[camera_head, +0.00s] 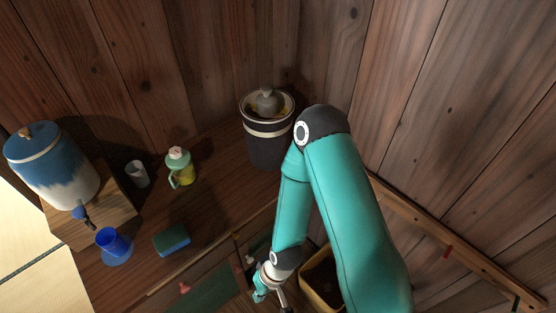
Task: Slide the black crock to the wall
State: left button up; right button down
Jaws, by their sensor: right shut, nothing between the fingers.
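The black crock (264,150) stands upright on the wooden counter at the back, near the corner where the plank walls (225,45) meet. It has a white band below its rim and a grey knobbed top. I cannot tell whether it touches the wall. My right arm comes in from the lower right and its elbow overlaps the crock's right edge in the picture. My right gripper (268,292) is shut and empty, low in the picture and well in front of the crock. It is small and partly cut off by the frame. My left gripper is not in view.
A blue-and-white dispenser (58,178) stands on a wooden block at left. A yellowish bin (315,292) is beside my right gripper.

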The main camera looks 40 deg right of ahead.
aim_at(269, 141)
jog(key=z, duration=0.1)
jog(key=k, duration=1.05)
jog(key=z, duration=0.35)
jog(key=i, duration=1)
jog(key=z, duration=0.05)
